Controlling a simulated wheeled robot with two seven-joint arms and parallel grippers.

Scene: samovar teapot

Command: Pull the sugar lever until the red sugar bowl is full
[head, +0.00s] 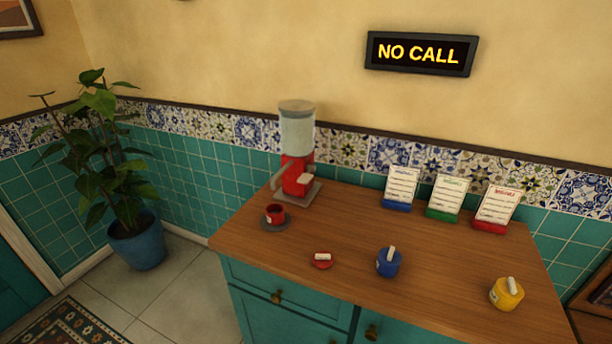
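The sugar dispenser (297,135) stands at the back left of the wooden counter. It has a clear whitish tank on a red body and a grey base. A greyish lever-like part (277,180) shows at the left of its red body. The small red sugar bowl (275,213) is open and upright on a dark round pad (284,226) in front of the dispenser. Its fill level is too small to tell. A red lid (322,260) with a white label lies apart on the counter. Neither of my grippers is in view.
A blue jar (388,264) and a yellow jar (507,295) stand to the right on the counter (440,255). Three cards on blue, green and red stands (401,190) line the back. A "NO CALL" sign (420,53) hangs above. A potted plant (137,245) stands at left.

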